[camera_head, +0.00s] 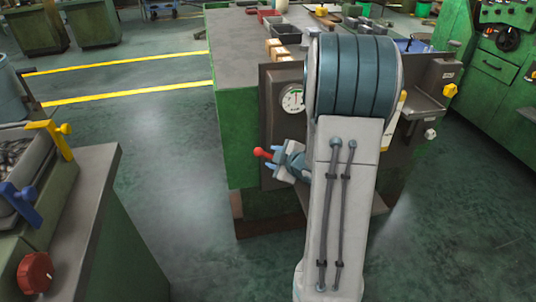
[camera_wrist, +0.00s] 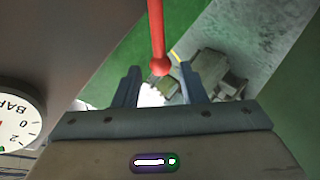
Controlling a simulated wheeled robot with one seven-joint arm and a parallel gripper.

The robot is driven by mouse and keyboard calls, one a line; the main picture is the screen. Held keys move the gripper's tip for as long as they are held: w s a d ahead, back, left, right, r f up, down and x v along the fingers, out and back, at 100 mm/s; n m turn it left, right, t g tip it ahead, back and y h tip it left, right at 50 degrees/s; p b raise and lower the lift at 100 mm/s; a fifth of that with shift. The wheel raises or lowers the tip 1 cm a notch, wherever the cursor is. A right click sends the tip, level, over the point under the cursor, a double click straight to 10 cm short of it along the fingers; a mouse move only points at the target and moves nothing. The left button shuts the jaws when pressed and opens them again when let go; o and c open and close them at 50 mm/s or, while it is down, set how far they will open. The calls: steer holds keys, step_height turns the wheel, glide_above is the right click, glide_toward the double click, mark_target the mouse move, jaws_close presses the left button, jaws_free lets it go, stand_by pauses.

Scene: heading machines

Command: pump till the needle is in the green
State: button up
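The pressure gauge (camera_head: 292,99) is a round white dial on the dark front panel of the green machine. Its needle is too small to read in the head view. The pump lever, a red rod with a ball knob (camera_wrist: 158,66), also shows in the head view (camera_head: 262,153). My gripper (camera_wrist: 160,72) is open, its fingers apart on either side of the ball, with gaps visible between.
Yellow (camera_head: 450,90) and white (camera_head: 430,134) knobs sit on the panel's right side. A bench at left carries a tray with yellow (camera_head: 48,128) and blue (camera_head: 24,203) handles and a red knob (camera_head: 35,271). Floor between bench and machine is clear.

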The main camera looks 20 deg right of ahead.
steer(key=a+p+v, duration=0.1)
steer(key=v, duration=0.7)
steer(key=shift+s+d, duration=0.25)
steer(key=shift+d, duration=0.1)
steer(key=shift+r, duration=0.15)
